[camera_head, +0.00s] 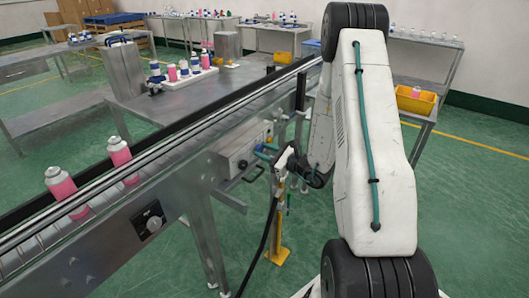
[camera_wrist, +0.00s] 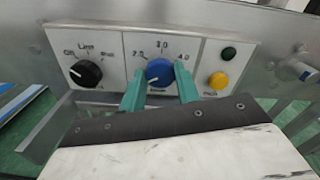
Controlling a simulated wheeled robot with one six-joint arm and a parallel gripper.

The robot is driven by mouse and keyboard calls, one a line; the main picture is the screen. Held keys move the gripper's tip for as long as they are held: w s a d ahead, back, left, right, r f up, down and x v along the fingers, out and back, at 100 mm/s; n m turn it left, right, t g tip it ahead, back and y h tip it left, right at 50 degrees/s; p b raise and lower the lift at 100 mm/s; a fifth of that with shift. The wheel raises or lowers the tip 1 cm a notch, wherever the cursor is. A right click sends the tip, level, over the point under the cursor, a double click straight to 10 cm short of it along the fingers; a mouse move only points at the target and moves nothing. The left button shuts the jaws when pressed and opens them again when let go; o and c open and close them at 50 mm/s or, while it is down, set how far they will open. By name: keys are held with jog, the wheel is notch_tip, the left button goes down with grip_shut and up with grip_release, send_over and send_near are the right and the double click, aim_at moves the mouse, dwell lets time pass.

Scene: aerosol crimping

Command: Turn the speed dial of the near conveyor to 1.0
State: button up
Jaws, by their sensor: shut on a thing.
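The speed dial is a blue knob (camera_wrist: 159,70) on a white control panel (camera_wrist: 204,48) in the wrist view. The marks 2.0, 3.0 and 4.0 show above it; the lower part of its scale is hidden, and its exact pointer setting is hard to read. My gripper (camera_wrist: 159,78) has its green fingers on either side of the knob and is shut on it. In the head view the panel is on a box (camera_head: 240,148) on the side of the near conveyor (camera_head: 185,150), with my gripper (camera_head: 264,152) at its face.
Left of the dial is a black selector knob (camera_wrist: 86,73); to its right are a yellow button (camera_wrist: 218,81) and a dark green button (camera_wrist: 228,54). Pink bottles (camera_head: 61,187) stand on the conveyor. A yellow post (camera_head: 278,230) stands below my gripper.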

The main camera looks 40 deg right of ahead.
dwell(0.4)
jog(key=o, duration=1)
jog(key=shift+s, duration=0.15)
jog(key=v, duration=0.7)
jog(key=shift+s+d, duration=0.15)
jog(key=shift+s, duration=0.15)
